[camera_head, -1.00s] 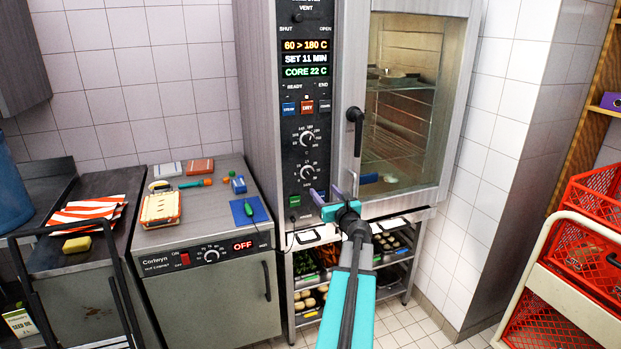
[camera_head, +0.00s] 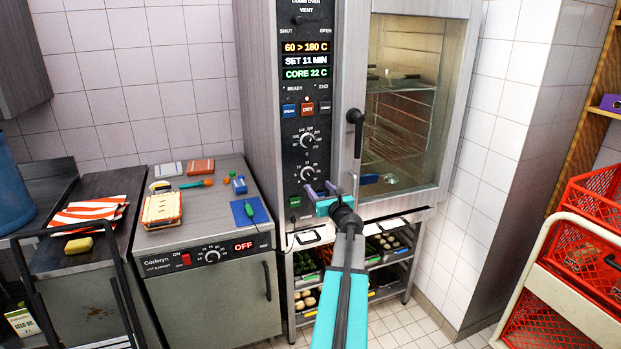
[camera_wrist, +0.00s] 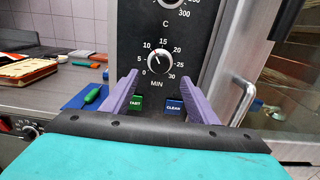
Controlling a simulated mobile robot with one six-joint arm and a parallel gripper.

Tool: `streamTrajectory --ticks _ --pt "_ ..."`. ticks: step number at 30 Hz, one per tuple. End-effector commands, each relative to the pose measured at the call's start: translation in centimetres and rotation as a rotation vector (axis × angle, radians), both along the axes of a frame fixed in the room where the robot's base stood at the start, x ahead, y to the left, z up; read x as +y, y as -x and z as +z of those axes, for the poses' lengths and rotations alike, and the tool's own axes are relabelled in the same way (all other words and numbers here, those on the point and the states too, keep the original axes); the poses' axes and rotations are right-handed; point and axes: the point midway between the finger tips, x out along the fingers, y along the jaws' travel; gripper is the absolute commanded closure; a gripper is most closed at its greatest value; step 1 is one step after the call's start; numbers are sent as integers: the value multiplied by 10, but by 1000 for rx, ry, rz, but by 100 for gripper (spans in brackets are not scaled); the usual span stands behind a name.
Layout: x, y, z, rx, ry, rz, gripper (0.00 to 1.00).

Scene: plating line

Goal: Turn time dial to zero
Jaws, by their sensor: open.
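The time dial (camera_wrist: 160,60) is a round knob marked MIN, with a scale from 0 to 30, on the oven's black panel. Its pointer leans up and left, between 10 and 15. In the head view it is the lower of two dials (camera_head: 308,173). The oven display (camera_head: 305,60) reads SET 11 MIN. My gripper (camera_head: 320,188) is open and empty, just below and in front of the dial. In the wrist view its purple fingers (camera_wrist: 160,84) stand apart, with the dial above and between their tips. The gap in depth is hard to judge.
A temperature dial (camera_head: 308,141) sits above. Green START (camera_wrist: 136,102) and blue CLEAN (camera_wrist: 174,106) buttons lie below the dial. The oven door handle (camera_head: 355,135) stands out on the right. A cabinet (camera_head: 205,222) with small items on top is at the left.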

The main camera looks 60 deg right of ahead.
Motion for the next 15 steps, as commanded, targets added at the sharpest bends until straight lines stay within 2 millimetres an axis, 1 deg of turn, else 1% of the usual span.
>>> streamTrajectory --ticks 1,15 --pt "-5 -5 1 0 0 1 46" --pt "-30 -39 1 1 -1 0 46"
